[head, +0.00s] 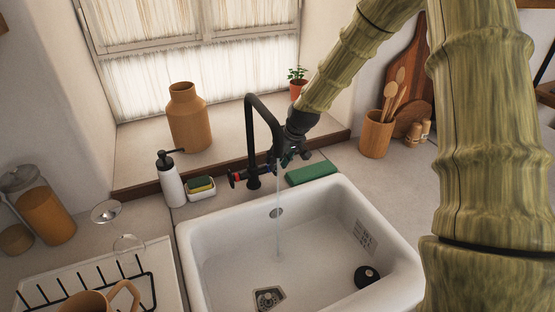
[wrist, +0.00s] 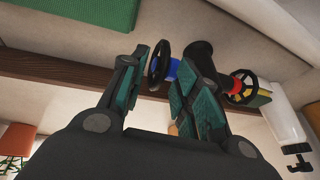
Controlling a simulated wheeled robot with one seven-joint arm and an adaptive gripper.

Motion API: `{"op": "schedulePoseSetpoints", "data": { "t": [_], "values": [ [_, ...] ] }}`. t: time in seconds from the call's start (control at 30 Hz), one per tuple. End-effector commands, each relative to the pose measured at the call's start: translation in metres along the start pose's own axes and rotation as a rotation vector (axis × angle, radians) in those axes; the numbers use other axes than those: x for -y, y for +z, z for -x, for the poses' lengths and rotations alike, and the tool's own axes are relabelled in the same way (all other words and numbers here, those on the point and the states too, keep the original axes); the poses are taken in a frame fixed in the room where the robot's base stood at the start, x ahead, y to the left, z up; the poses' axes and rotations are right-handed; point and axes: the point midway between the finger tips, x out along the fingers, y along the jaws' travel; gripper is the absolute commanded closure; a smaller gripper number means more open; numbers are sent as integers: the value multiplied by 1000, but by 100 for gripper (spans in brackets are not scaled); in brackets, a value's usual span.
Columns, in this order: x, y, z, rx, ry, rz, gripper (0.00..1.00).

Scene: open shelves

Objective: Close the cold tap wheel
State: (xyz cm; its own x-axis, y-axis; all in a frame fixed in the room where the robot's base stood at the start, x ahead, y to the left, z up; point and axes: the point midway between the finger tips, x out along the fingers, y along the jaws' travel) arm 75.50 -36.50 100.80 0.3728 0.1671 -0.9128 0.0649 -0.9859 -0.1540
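The black tap (head: 254,135) stands behind the white sink, with a tall bent spout and a stream of water (head: 278,220) falling into the basin. The cold tap wheel is black with a blue hub (wrist: 172,69); in the wrist view its rim (wrist: 158,62) shows edge-on between my fingertips. In the head view my gripper hides most of it. My gripper (wrist: 152,72) is open, one finger on each side of the wheel; I cannot tell whether either touches it. It also shows in the head view (head: 286,158). The red-marked wheel (head: 236,178) is on the tap's left side.
A green cloth (head: 311,172) lies just right of the tap. A soap dispenser (head: 171,180) and sponge dish (head: 201,190) stand left of it. A vase (head: 188,118) and potted plant (head: 297,82) are on the sill. The space above the sink (head: 215,250) is clear.

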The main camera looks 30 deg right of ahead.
Motion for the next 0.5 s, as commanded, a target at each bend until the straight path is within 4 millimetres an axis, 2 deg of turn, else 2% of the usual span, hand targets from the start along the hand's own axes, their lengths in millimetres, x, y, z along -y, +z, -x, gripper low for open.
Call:
{"op": "schedulePoseSetpoints", "data": {
  "t": [0.27, 0.43, 0.5],
  "values": [
    [0, 0, -1, 0, 0, 0, 69],
    [0, 0, -1, 0, 0, 0, 98],
    [0, 0, -1, 0, 0, 0, 100]
  ]
}}
